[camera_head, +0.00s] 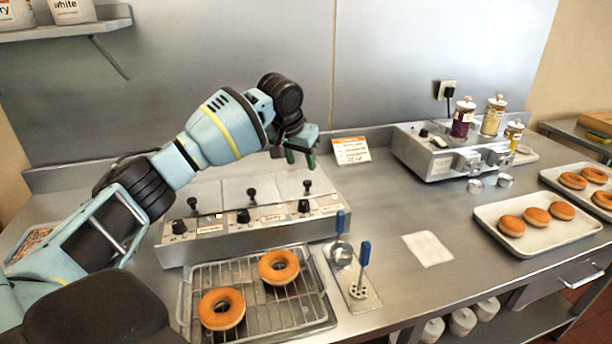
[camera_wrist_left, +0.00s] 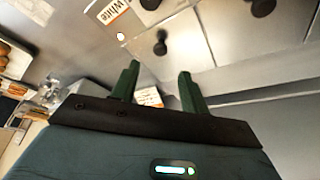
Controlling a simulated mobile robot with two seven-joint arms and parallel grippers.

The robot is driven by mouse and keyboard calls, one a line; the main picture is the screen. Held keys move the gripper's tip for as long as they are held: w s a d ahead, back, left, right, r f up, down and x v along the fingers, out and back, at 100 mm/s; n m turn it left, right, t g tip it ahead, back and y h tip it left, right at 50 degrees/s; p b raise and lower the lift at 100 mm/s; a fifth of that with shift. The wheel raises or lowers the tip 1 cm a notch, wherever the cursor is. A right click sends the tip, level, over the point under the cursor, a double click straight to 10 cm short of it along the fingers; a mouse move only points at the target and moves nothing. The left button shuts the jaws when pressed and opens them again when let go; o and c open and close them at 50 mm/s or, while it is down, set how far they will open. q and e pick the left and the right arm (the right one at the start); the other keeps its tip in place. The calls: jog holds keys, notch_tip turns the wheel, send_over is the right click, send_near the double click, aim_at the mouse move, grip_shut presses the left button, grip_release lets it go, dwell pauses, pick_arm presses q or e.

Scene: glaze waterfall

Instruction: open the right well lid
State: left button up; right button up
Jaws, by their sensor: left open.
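The right well lid (camera_head: 318,178) is a flat steel plate with a black knob (camera_head: 307,186), lying closed on the steel warmer at the back of the counter. My left gripper (camera_head: 301,160) hangs above the rear of this lid, open and empty, with green fingers. In the left wrist view the lid's black knob (camera_wrist_left: 160,43) shows beyond the open fingertips (camera_wrist_left: 158,70), apart from them. A "White" label (camera_wrist_left: 112,12) is near that knob. The middle lid's knob (camera_head: 252,194) and left lid's knob (camera_head: 192,204) stand upright on closed lids. My right gripper is not in view.
A wire rack (camera_head: 255,304) with two doughnuts stands in front of the warmer. Blue-handled tools (camera_head: 363,260) lie to its right. A small sign card (camera_head: 351,150) stands behind, right of my gripper. The counter around the paper sheet (camera_head: 428,249) is clear.

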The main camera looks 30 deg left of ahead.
aim_at(307, 182)
pick_arm(q)
jog(key=b+x, duration=0.1)
jog(key=x, duration=0.6)
jog(key=shift+w+f, duration=0.15)
jog(key=shift+f, duration=0.25)
grip_shut()
